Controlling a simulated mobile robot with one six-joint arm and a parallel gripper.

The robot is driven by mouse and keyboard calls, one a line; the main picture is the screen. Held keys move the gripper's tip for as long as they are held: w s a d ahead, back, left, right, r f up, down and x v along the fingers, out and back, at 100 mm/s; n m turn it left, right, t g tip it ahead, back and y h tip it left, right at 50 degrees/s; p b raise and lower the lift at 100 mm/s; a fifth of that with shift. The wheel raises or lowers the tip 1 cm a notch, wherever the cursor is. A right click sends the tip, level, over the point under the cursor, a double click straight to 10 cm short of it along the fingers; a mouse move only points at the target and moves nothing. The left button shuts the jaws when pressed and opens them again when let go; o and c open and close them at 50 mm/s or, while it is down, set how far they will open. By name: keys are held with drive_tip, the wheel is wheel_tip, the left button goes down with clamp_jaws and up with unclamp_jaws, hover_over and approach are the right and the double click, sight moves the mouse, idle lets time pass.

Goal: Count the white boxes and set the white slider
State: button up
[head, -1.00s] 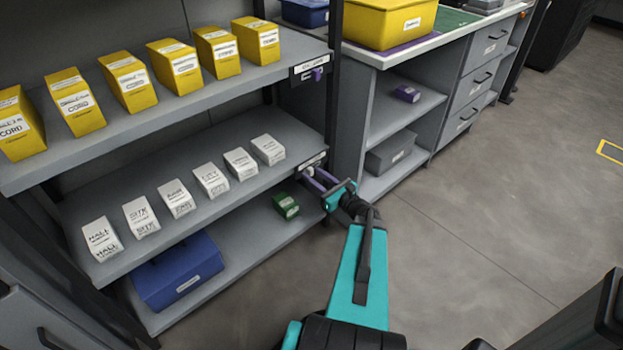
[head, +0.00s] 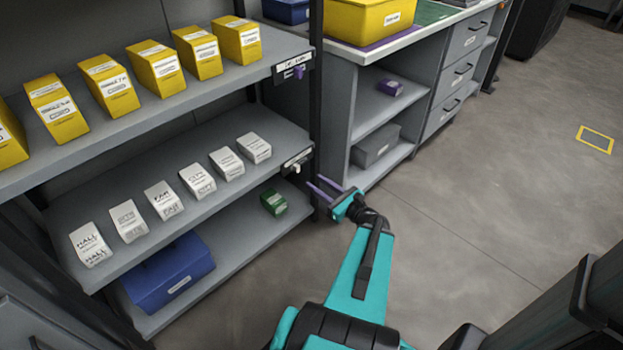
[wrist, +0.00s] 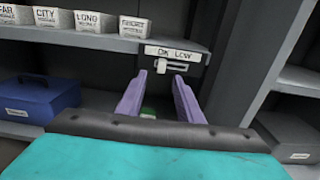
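Several white boxes (head: 197,180) stand in a slanting row on the middle shelf; some also show at the upper left of the wrist view (wrist: 92,22). The white slider (head: 297,165) is on that shelf's front edge at its right end. In the wrist view the slider (wrist: 163,66) sits toward the left of its slot, under a label reading "OK LOW". My gripper (head: 316,184) has two purple fingers, spread apart and empty. It is just in front of and below the slider, apart from it. In the wrist view the fingers (wrist: 159,78) point toward the slider.
Yellow boxes (head: 155,66) fill the upper shelf, with a purple slider (head: 298,72) on its edge. A blue bin (head: 170,272) and a green box (head: 273,203) are on the bottom shelf. A grey workbench (head: 338,105) stands right of the shelf.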

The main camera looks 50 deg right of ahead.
drive_tip(key=shift+s+a+p, duration=0.2)
drive_tip(key=shift+s+p, duration=0.15)
drive_tip(key=shift+s, duration=2.25)
